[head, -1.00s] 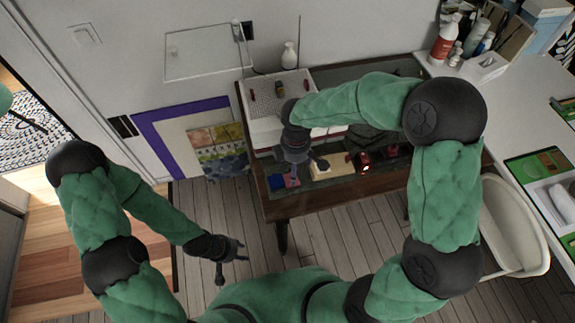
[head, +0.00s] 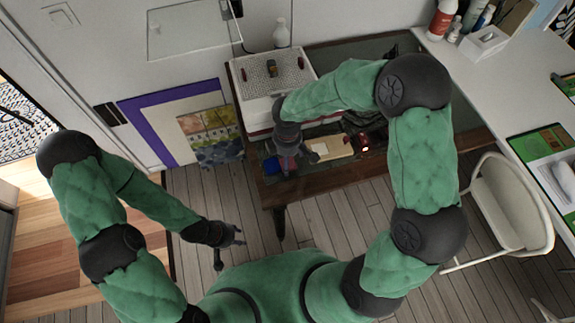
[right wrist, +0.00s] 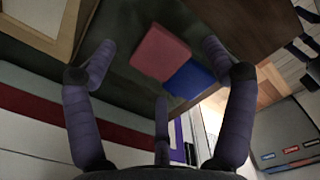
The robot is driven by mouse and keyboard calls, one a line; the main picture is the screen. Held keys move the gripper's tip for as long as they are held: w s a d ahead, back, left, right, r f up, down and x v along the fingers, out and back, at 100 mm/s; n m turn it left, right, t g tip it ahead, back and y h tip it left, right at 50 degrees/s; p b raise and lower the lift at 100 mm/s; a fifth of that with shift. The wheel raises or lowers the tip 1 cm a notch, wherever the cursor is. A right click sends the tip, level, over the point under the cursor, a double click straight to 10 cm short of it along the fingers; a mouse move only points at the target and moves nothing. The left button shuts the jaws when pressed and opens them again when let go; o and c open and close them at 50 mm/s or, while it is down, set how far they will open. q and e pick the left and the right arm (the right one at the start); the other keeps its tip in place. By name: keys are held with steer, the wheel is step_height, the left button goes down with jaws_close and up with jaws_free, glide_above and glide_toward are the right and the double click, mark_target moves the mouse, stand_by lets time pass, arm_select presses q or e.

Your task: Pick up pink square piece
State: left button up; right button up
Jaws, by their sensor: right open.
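The pink square piece (right wrist: 160,52) lies flat on the dark table surface in the right wrist view, touching or almost touching a blue piece (right wrist: 190,82). My right gripper (right wrist: 158,55) is open, with a finger on each side of the pink piece and a third finger below it in the picture. No finger visibly touches it. In the head view my right gripper (head: 289,164) is over the table's front left corner and hides most of the pink piece. My left gripper (head: 230,250) hangs over the floor, fingers apart and empty.
A light wooden box (head: 328,149) and a red object (head: 362,142) stand to the right on the table (head: 330,182). A white perforated board (head: 270,75) is behind. A white chair (head: 510,205) stands to the right. The floor in front is clear.

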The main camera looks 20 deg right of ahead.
step_height(320, 180, down, 2)
steer(key=shift+f, duration=0.1)
steer(key=c, duration=1.3)
steer(key=shift+r, duration=0.2)
